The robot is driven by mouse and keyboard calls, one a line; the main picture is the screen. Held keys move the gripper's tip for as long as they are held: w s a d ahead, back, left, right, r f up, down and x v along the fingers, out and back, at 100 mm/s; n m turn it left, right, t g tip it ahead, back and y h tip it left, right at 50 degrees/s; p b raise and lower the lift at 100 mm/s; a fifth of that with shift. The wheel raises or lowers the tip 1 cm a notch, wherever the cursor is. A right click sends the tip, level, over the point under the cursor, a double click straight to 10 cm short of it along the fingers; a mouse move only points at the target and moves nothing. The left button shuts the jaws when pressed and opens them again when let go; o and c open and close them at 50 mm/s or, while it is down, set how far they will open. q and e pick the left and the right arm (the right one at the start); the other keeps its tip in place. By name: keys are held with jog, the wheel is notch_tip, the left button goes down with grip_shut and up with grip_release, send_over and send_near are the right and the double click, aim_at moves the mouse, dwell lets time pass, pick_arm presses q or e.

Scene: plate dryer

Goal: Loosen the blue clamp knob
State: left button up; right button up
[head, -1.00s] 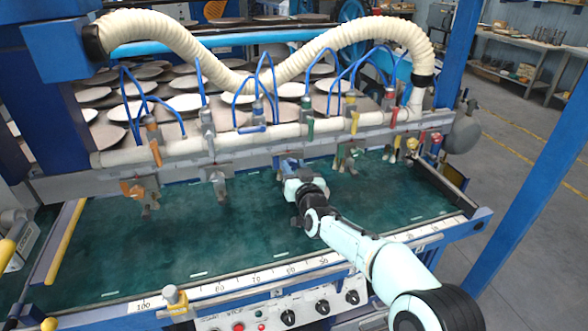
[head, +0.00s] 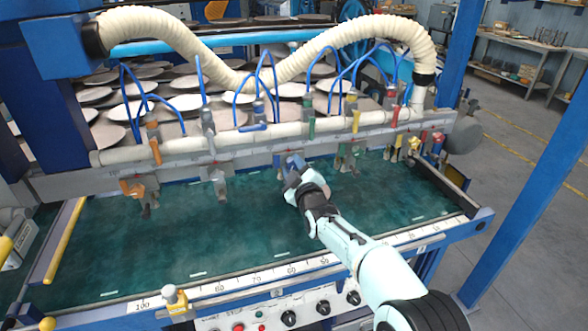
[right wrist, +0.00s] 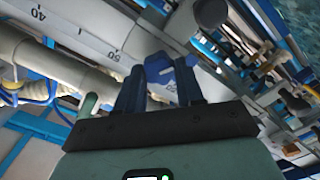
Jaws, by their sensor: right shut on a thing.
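The blue clamp knob (head: 294,162) is on the clamp rail near the middle of the machine, above the green bed. It also shows in the right wrist view (right wrist: 160,66), between the dark fingers. My right gripper (head: 296,174) reaches it from the front right and is shut on it. In the right wrist view the two fingertips (right wrist: 160,82) are on either side of the knob. The gripper hides much of the clamp body in the head view. My left gripper is not in view.
An orange-knobbed clamp (head: 133,187) and a grey one (head: 219,178) hang to the left. A green clamp (head: 342,160) is close on the right. Blue hoses (head: 262,75) and a white corrugated duct (head: 205,55) run above. The green bed (head: 210,235) is clear in front.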

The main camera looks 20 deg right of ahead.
jog(key=n+b, duration=0.1)
jog(key=n, duration=0.2)
jog(key=shift+a+f+n, duration=0.1)
jog(key=shift+n, duration=0.3)
jog(key=n, duration=0.2)
jog(key=shift+n+b, duration=0.4)
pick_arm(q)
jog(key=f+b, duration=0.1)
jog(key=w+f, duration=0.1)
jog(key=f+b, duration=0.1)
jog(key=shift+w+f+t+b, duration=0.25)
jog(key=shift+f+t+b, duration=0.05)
pick_arm(e)
jog(key=n, duration=0.5)
jog(key=shift+f, duration=0.1)
jog(key=shift+n, duration=0.3)
jog(key=o, duration=1)
jog(key=shift+o, duration=0.2)
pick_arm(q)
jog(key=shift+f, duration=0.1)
pick_arm(e)
jog(key=shift+s, duration=0.1)
